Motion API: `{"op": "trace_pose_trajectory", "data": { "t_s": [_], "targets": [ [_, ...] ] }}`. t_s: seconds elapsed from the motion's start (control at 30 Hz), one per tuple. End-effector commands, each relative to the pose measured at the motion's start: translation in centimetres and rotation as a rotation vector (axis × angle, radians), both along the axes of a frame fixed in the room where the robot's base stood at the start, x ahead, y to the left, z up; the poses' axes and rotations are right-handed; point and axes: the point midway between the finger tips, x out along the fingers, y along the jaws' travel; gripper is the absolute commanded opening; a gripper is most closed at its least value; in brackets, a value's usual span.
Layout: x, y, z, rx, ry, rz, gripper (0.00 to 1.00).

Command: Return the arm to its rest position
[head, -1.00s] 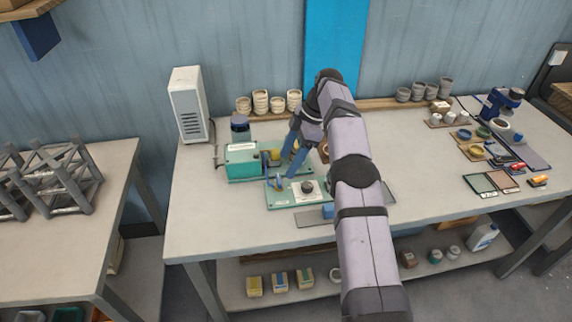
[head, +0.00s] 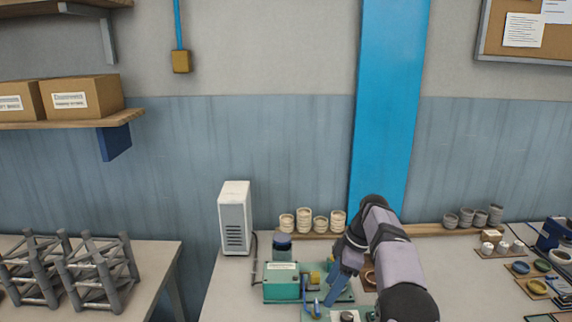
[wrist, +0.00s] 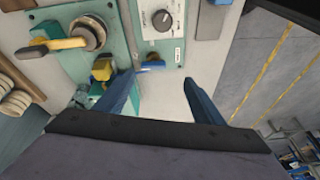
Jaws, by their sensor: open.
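My gripper (head: 328,299) hangs over the teal machine on the bench, its blue fingers pointing down. In the wrist view my gripper (wrist: 160,80) is open, with nothing between its fingers. The teal control panel (wrist: 139,30) with a black knob (wrist: 162,20) lies beyond the fingertips. A small blue part (wrist: 152,65) on the panel lies just beyond the gap. A yellow-handled part (wrist: 52,46) is at upper left. I cannot tell whether a finger touches the panel. The teal box (head: 281,287) stands left of my gripper; the lower panel is cut off in the head view.
A white vented unit (head: 235,218) stands at the bench's back left. Several cream cups (head: 303,220) and grey cups (head: 473,217) line the back. Grey metal frames (head: 70,270) sit on the left table. A shelf (head: 70,123) with boxes hangs at upper left.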

Motion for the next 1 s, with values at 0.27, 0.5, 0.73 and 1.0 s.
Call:
{"op": "trace_pose_trajectory", "data": {
  "t_s": [0.27, 0.5, 0.73, 1.0],
  "targets": [
    [-4.8, 0.1, 0.8, -0.089, 0.104, -0.341, 0.62],
    [-11.1, -0.2, 0.4, -0.166, 0.169, -0.630, 0.62],
    [-18.5, -0.5, -0.9, -0.229, 0.204, -0.890, 0.62],
    [-27.9, -1.0, -3.4, -0.275, 0.219, -1.162, 0.62]
  ]
}}
